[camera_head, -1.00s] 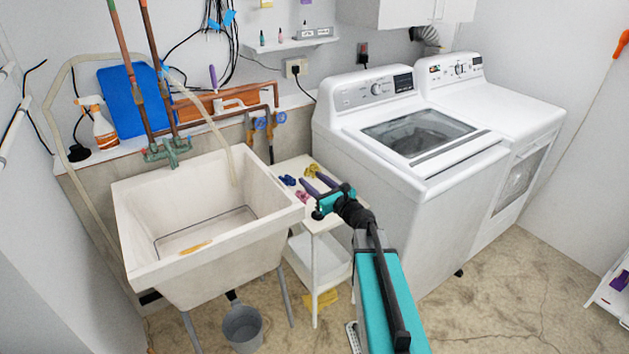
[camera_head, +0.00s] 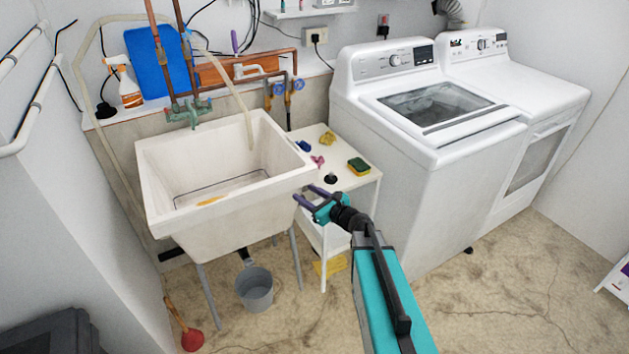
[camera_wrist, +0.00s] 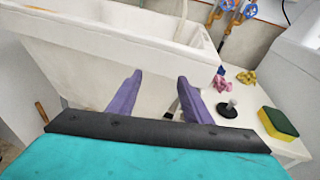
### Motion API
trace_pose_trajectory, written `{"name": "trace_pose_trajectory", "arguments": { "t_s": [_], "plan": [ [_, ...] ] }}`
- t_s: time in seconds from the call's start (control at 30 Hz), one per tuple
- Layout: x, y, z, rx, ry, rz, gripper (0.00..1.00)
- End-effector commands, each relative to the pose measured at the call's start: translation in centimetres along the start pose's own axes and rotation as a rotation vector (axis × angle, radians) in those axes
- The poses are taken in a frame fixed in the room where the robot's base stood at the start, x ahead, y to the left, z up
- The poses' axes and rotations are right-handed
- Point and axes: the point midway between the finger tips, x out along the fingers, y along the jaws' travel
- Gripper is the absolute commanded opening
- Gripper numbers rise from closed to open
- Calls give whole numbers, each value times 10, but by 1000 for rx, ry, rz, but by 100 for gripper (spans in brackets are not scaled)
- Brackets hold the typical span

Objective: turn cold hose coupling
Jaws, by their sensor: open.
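Two pipe valves with blue handles, left (camera_head: 278,89) and right (camera_head: 298,85), stand on the back wall between the sink and the washer. In the wrist view they show at the top right, with one blue handle (camera_wrist: 249,11) clear. Each has an orange-brown body. The hose coupling is too small to make out, and I cannot tell which valve is the cold one. My gripper (camera_head: 309,194) is open and empty, in front of the sink's right corner, well short of the valves. In the wrist view its purple fingers (camera_wrist: 159,80) are apart before the sink wall.
The sink (camera_head: 216,213) stands at left. A white cart (camera_head: 345,184) between sink and washer (camera_head: 408,177) holds a sponge (camera_head: 358,166), a black stopper (camera_head: 331,179) and small cloths. A grey bucket (camera_head: 255,288) and a plunger (camera_head: 191,339) stand on the floor.

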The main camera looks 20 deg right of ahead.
Motion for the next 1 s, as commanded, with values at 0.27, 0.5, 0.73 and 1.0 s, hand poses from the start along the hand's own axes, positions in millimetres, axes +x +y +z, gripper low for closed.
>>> {"name": "trace_pose_trajectory", "arguments": {
  "t_s": [0.27,0.5,0.73,1.0],
  "plan": [
    [7,82,-81,-127,117,153,45],
    [-17,191,-193,-383,275,426,45],
    [-71,268,-285,-660,383,726,45],
    [-154,319,-370,-981,445,1110,45]
  ]
}}
